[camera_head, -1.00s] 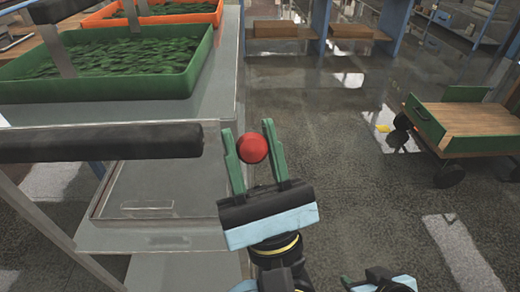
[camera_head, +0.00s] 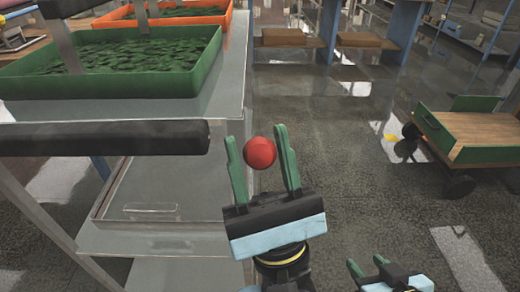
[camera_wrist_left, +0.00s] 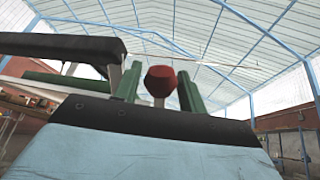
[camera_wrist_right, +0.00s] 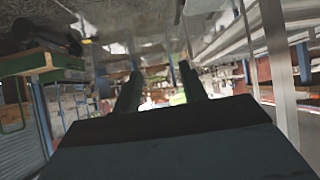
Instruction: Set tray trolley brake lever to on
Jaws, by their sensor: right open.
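The trolley's brake lever shows as a red ball knob (camera_head: 260,153) beside the end of the trolley's black handle bar (camera_head: 105,138). In the left wrist view the red knob (camera_wrist_left: 160,80) sits on a pale stem. My left gripper (camera_head: 256,134) is open, with its green fingers on either side of the knob and gaps between them and it. The grey tray trolley (camera_head: 200,190) stands at the left. My right gripper (camera_head: 366,261) is open and empty, low at the right, away from the trolley.
A green tray of dark green leaf-like pieces (camera_head: 130,88) and an orange-rimmed tray (camera_head: 180,20) sit on top of the trolley. A wooden cart with green sides (camera_head: 480,135) stands at the right. The floor between is clear.

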